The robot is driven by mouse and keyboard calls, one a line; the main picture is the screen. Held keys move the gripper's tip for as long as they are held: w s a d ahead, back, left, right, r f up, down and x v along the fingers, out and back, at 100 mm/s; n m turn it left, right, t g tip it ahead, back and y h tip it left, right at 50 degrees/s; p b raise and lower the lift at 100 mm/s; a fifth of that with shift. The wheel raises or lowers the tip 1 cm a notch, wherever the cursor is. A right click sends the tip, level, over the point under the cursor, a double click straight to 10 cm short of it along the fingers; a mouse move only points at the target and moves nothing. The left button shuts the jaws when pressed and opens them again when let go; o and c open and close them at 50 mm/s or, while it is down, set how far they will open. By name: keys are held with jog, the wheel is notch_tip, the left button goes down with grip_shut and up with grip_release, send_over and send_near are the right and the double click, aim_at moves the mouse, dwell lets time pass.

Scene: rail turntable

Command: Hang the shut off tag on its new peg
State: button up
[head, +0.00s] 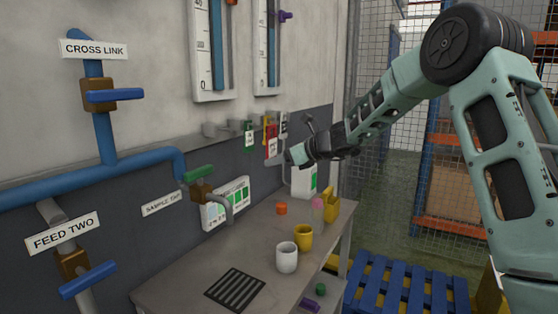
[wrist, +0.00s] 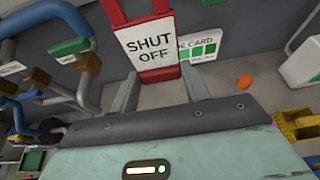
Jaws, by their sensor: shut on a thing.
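The shut off tag (wrist: 150,45) is a red-framed plate with a white face reading SHUT OFF, and it fills the top middle of the wrist view. My gripper (wrist: 161,84) is shut on its lower part, one grey finger at each side. In the head view, my gripper (head: 290,156) is close to the grey wall, and the red and white tag (head: 271,146) shows just left of it. The tag's top is cut off in the wrist view. I cannot tell which peg is the new one, or whether the tag touches a peg.
A green tag (head: 249,136) hangs on the wall to the left. A white card with green squares (wrist: 198,48) is behind the tag. The bench (head: 240,262) below holds a white cup (head: 287,257), a yellow cup (head: 303,237) and an orange piece (head: 281,208). Blue pipes (head: 100,168) run at left.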

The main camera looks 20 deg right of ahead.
jog(key=shift+r, duration=0.25)
jog(key=s+d+b, duration=0.1)
jog(key=s+d, duration=0.3)
jog(key=s, duration=0.1)
jog(key=shift+s+r, duration=0.2)
jog(key=shift+s, duration=0.15)
dwell(0.8)
